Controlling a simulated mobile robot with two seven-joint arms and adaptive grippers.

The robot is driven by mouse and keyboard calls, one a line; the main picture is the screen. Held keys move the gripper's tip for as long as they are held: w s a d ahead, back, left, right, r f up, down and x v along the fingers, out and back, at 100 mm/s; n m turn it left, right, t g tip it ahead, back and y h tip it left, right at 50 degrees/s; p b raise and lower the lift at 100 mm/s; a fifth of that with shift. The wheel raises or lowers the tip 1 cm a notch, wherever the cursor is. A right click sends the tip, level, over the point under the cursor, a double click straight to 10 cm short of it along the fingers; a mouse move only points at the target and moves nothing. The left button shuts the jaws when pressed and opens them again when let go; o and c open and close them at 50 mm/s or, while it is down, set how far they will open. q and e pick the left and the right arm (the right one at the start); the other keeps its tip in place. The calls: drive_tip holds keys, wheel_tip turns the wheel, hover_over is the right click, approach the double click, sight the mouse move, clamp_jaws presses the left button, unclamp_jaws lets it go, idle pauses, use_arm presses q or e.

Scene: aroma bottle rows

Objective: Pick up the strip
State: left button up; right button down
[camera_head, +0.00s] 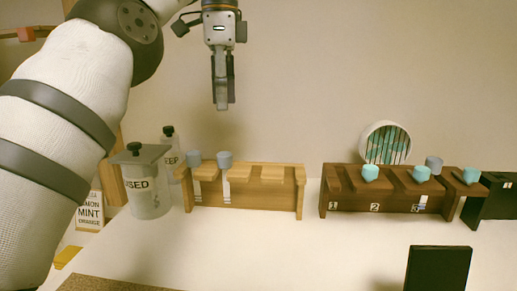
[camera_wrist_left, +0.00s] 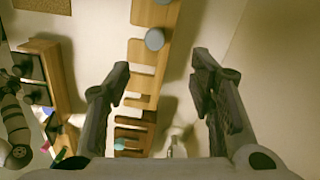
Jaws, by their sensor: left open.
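My left gripper (camera_head: 223,103) hangs in the air, pointing down, at the upper middle of the head view, in line with the light wooden rack and above it. In the left wrist view its two fingers (camera_wrist_left: 162,88) are apart with nothing between them. No loose strip can be picked out with certainty. A round white-rimmed holder (camera_head: 366,143) with several thin upright slats or strips stands behind the dark rack; they are too small to tell.
The light rack (camera_head: 262,201) holds grey-capped bottles, the dark rack (camera_head: 392,203) mostly teal-capped ones. A jar marked USED (camera_head: 147,200) and another jar (camera_head: 170,141) stand left. A black block (camera_head: 438,268) stands front right. The table's front middle is clear.

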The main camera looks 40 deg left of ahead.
sight(224, 154)
use_arm(q)
drive_tip(key=f, duration=0.7)
drive_tip(key=s+f+p, duration=0.1)
drive_tip(key=f, duration=0.3)
drive_tip(key=shift+d, duration=0.15)
drive_tip(key=shift+f, duration=0.3)
drive_tip(key=c, duration=1)
use_arm(e)
drive_tip(key=shift+w+r+t, duration=0.35)
drive_tip(key=shift+r+t, duration=0.05)
drive_tip(key=shift+r, duration=0.35)
